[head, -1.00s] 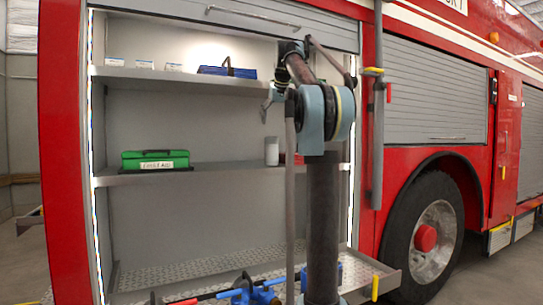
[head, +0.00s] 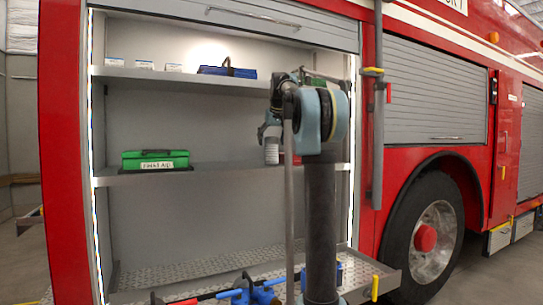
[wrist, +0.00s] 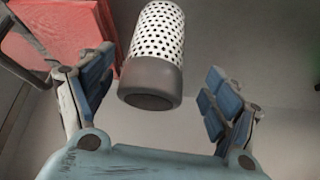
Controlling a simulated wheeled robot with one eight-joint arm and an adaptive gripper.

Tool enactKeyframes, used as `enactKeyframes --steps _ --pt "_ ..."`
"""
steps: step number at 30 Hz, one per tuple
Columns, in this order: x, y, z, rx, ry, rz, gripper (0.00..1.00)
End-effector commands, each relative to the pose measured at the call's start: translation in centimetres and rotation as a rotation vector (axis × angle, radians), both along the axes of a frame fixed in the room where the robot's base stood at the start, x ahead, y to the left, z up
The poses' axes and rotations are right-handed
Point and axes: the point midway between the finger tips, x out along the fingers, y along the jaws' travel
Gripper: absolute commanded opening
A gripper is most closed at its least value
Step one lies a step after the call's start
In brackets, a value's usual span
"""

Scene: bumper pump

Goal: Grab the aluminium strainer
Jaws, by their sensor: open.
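The aluminium strainer (wrist: 157,50) is a pale perforated cylinder with a dark grey collar, seen between my gripper's fingers in the wrist view. In the head view the strainer (head: 271,153) stands on the middle shelf, near its right end. My gripper (wrist: 160,92) is open, with one blue-padded finger on each side of the strainer's line and a gap to both. In the head view my gripper (head: 267,132) is just above and beside the strainer's top, partly covering it. I cannot tell whether they touch.
A red object (wrist: 65,38) lies close to the strainer, left in the wrist view. A green first-aid case (head: 155,160) sits at the shelf's left. A blue case (head: 227,71) and small white boxes are on the upper shelf (head: 180,79). The shelf middle is clear.

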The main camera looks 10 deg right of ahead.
Motion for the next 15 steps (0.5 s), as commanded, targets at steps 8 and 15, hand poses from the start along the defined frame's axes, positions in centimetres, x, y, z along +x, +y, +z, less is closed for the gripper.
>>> enactKeyframes --steps 8,15 --pt "1.1 -0.3 -1.6 0.000 0.000 0.000 0.82" --pt "2.8 -0.3 -4.1 0.000 0.000 0.000 0.82"
